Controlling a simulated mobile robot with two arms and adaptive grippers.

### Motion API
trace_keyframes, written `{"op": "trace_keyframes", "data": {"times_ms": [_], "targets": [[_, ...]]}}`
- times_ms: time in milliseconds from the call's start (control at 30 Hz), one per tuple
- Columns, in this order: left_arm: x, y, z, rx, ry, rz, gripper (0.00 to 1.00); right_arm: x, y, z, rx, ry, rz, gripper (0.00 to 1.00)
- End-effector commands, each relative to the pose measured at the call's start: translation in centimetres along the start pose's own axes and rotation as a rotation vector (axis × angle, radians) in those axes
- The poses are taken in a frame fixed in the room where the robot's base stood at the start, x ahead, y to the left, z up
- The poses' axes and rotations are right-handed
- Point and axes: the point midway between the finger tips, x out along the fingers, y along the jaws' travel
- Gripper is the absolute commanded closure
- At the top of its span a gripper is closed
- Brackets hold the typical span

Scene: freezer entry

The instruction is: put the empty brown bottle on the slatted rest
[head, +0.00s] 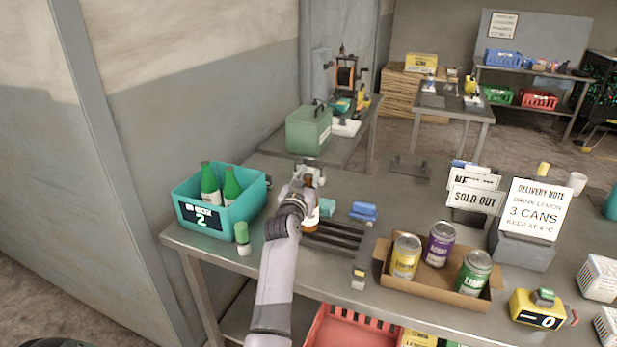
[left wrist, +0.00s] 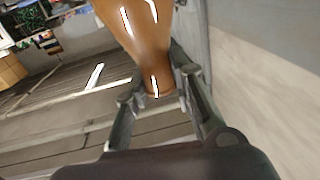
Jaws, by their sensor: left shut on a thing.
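The brown bottle (head: 311,224) is mostly hidden behind my left arm in the head view; a bit of brown and a pale label show. My left gripper (head: 308,187) is shut on it. In the left wrist view the bottle's glossy brown glass (left wrist: 145,35) narrows between the two fingers (left wrist: 158,97). The slatted rest (head: 338,238) is a dark set of bars on the table, just right of the bottle's lower part. I cannot tell whether the bottle touches the rest. The right gripper is not in view.
Left of the arm stand a teal crate (head: 188,222) with green bottles and a small green-capped bottle (head: 243,240). Right of the rest are a cardboard tray (head: 425,289) with three cans, a blue item (head: 363,211) and signs (head: 473,199). A green bin (head: 309,130) stands behind.

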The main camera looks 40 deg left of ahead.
Motion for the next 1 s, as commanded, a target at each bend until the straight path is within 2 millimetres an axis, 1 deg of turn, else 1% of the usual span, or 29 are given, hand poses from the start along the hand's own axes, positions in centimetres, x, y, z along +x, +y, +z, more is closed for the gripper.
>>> {"op": "trace_keyframes", "data": {"times_ms": [200, 333, 367, 633, 900, 1000], "targets": [[0.01, 0.02, -0.02, 0.0, 0.001, 0.0, 1.0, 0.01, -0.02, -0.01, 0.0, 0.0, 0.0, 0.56], [0.01, 0.02, 0.39, 0.001, 0.0, 0.001, 1.0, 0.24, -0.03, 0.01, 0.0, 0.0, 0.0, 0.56], [0.01, 0.02, 0.33, 0.001, 0.0, 0.001, 0.76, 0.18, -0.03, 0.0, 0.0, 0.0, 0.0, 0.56], [0.01, 0.03, 0.33, 0.0, -0.001, 0.001, 0.58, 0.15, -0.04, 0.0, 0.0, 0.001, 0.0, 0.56], [0.01, 0.04, 0.34, 0.0, -0.002, 0.001, 0.57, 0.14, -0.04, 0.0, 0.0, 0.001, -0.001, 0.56], [0.01, 0.05, -0.15, -0.001, -0.001, 0.001, 0.57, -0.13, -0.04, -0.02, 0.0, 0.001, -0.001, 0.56]]}}
